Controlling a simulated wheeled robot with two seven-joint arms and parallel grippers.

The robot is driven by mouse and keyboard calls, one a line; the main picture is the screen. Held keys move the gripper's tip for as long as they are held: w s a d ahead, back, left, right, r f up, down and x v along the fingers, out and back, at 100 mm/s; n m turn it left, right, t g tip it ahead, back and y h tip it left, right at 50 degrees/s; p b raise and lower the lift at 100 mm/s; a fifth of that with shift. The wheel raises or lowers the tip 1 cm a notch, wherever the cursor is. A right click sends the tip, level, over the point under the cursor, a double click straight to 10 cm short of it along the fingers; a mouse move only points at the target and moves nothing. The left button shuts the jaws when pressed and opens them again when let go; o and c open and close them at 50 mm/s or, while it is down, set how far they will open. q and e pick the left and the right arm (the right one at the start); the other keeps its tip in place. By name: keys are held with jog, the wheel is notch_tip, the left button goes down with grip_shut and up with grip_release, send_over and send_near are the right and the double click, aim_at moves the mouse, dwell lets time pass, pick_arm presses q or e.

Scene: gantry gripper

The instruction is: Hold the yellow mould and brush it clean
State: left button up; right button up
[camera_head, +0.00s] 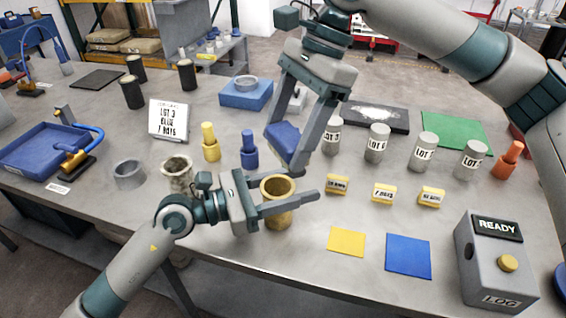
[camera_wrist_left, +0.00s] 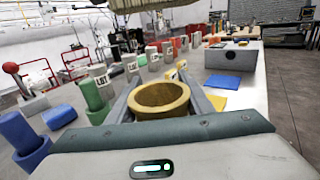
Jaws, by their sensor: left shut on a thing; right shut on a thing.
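The yellow mould (camera_head: 277,209) is an open hollow cylinder, upright near the table's front edge; its dark inside shows from above. My left gripper (camera_head: 292,194) is shut on it, one finger on each side. In the left wrist view the mould's round rim (camera_wrist_left: 160,96) shows between the fingers. The brush is apart from the mould. A tan, bristle-like edge (camera_wrist_left: 120,5) shows at the top of the left wrist view.
A speckled pale mould (camera_head: 177,174) and grey ring (camera_head: 129,174) stand left. Yellow (camera_head: 209,143) and blue (camera_head: 249,150) plugs stand behind. Several lot jars (camera_head: 424,152) and yellow tags (camera_head: 383,194) are right.

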pick_arm(q)
jog(key=o, duration=1.1)
jog(key=shift+a, duration=0.15)
jog(key=v, duration=1.1)
jog(key=shift+s+a, duration=0.2)
jog(key=shift+a, duration=0.1)
jog(key=shift+a, duration=0.15)
